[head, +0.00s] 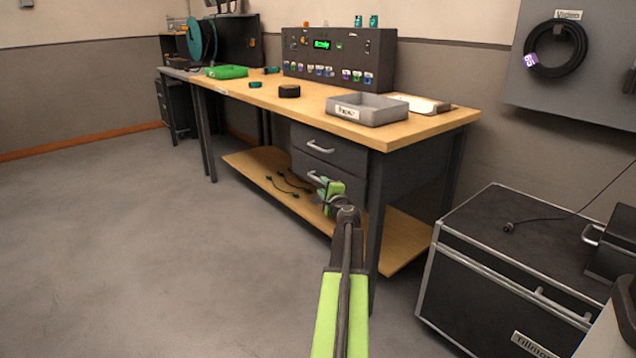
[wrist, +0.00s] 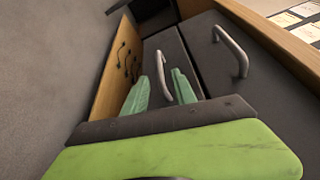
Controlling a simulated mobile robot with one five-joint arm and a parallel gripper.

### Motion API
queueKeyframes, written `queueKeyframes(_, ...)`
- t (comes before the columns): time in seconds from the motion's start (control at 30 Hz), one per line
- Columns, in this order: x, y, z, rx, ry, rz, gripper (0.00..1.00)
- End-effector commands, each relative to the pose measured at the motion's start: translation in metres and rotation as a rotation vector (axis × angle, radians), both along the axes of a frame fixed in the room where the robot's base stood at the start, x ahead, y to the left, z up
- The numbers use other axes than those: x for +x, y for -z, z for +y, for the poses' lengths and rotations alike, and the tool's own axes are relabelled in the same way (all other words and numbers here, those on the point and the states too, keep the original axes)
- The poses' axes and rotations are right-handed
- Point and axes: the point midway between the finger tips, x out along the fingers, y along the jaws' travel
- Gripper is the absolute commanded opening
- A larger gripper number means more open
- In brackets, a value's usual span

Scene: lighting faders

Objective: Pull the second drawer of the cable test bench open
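The cable test bench (head: 420,130) has a wooden top and two dark drawers under it, both looking shut. The upper drawer has a silver bar handle (head: 320,147). The second drawer (wrist: 166,48) is below it, and its handle (wrist: 162,76) shows in the wrist view. My gripper (head: 326,187) is in front of the second drawer in the head view. In the wrist view its two green fingers (wrist: 160,80) are apart, one on each side of the second handle. I cannot tell whether they touch it. In the head view the gripper partly hides this handle.
A lower shelf (head: 400,240) with dark cables lies under the drawers. A black case (head: 500,270) stands on the floor at the right. A grey tray (head: 368,108) sits on the bench top. The floor (head: 150,240) at the left is clear.

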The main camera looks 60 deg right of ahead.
Motion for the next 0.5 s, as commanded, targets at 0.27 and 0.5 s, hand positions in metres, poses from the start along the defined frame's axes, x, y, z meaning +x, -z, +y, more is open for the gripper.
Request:
queueKeyframes(0.27, 0.046, 0.006, -0.04, 0.0, -0.001, 0.0, 0.33)
queueKeyframes(0.5, 0.056, 0.006, -0.047, 0.0, 0.0, 0.001, 0.33)
